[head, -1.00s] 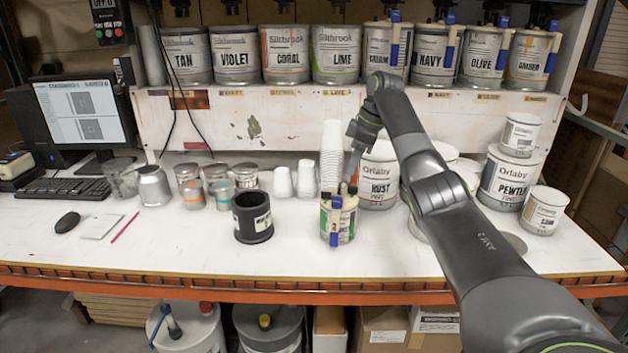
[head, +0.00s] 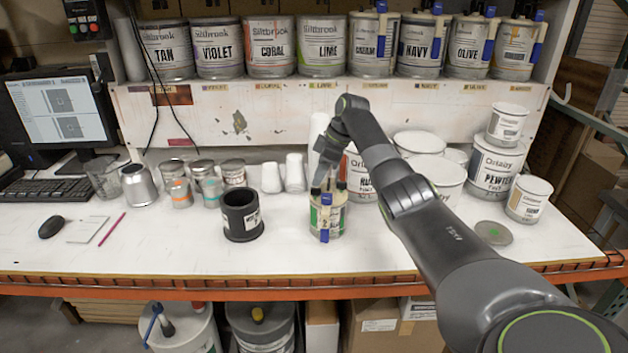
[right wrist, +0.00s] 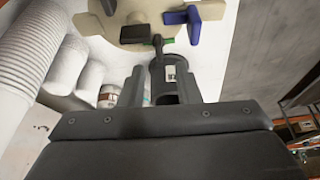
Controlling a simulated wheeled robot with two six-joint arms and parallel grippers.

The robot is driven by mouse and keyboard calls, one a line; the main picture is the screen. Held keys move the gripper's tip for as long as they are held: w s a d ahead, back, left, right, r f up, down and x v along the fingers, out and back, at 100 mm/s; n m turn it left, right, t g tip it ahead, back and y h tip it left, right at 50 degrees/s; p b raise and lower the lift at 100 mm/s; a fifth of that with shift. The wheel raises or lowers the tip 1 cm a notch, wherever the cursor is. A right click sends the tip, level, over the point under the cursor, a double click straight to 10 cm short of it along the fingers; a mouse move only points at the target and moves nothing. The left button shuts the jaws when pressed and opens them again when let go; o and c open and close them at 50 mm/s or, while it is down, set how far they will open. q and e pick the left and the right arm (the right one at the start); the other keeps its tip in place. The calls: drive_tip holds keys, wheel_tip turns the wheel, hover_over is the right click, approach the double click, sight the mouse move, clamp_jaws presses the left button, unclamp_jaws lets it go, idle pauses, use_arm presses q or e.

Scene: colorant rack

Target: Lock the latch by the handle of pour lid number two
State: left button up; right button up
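The can with the pour lid (head: 327,222) stands upright near the front middle of the table, with a blue tag and a green label. My right gripper (head: 327,190) is directly over its lid, coming from behind and above. In the right wrist view the beige lid (right wrist: 130,27) is at the top, with a blue handle (right wrist: 193,24) and a small dark latch piece (right wrist: 157,42). The right fingers (right wrist: 158,85) are apart, just short of that piece, with nothing seen gripped between them. Contact cannot be told. My left gripper is out of view.
A black cup (head: 241,215) stands left of the can. White paper cups (head: 295,172) and the RUST can (head: 360,178) stand behind it. A round grey lid (head: 491,233) lies to the right. The table front (head: 270,260) is clear.

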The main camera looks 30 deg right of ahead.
sight(316, 192)
drive_tip(key=shift+p+x, duration=0.3)
drive_tip(key=shift+x, duration=1.8)
drive_tip(key=shift+c, duration=0.4)
clamp_jaws()
